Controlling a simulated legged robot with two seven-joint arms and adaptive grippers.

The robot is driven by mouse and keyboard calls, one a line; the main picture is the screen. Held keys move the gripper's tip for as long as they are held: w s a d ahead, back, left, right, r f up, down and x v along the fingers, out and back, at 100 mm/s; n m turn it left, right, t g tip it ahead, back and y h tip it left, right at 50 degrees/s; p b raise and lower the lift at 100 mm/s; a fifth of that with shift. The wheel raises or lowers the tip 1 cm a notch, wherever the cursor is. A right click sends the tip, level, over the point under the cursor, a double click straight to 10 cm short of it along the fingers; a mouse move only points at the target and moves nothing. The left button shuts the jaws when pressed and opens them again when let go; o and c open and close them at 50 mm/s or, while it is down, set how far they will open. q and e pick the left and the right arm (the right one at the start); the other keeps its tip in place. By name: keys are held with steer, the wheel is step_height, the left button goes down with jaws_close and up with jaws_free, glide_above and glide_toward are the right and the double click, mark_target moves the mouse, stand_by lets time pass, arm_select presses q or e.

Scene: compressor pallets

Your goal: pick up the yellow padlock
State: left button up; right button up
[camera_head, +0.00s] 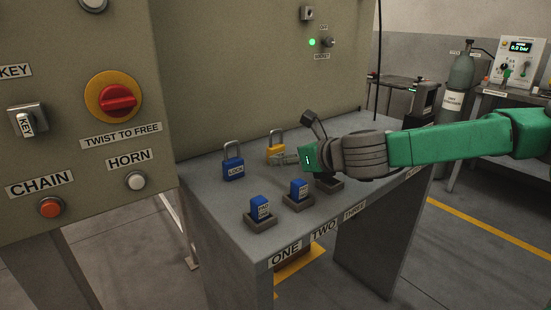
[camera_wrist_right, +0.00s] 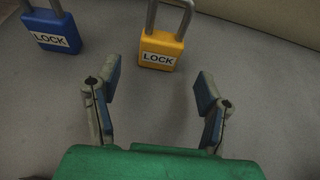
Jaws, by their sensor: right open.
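The yellow padlock (camera_head: 272,150) stands upright on the grey table, partly hidden behind my right gripper in the head view. In the right wrist view the yellow padlock (camera_wrist_right: 160,50) shows its LOCK label and grey shackle, ahead of the fingers and roughly centred between them. My right gripper (camera_head: 285,158) comes in from the right, low over the table. Its fingers (camera_wrist_right: 158,92) are spread apart with nothing between them, short of the padlock. My left gripper is not in view.
A blue padlock (camera_head: 233,168) stands left of the yellow one and also shows in the wrist view (camera_wrist_right: 52,32). Blue blocks in holders (camera_head: 260,208) (camera_head: 298,190) sit near the table's front edge. The control panel (camera_head: 85,100) stands at left. Bare tabletop (camera_head: 215,200) lies left of the holders.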

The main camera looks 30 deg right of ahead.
mark_target(279, 154)
steer(key=shift+w+a+f, duration=0.1)
steer(key=shift+w+f, duration=0.05)
steer(key=shift+w, duration=0.4)
steer(key=b+x, duration=0.1)
steer(key=x, duration=0.2)
steer(key=shift+w+f+b, duration=0.1)
steer(key=shift+w+b, duration=0.25)
steer(key=shift+b, duration=0.05)
steer(key=shift+w, duration=0.3)
steer(key=c, duration=1.3)
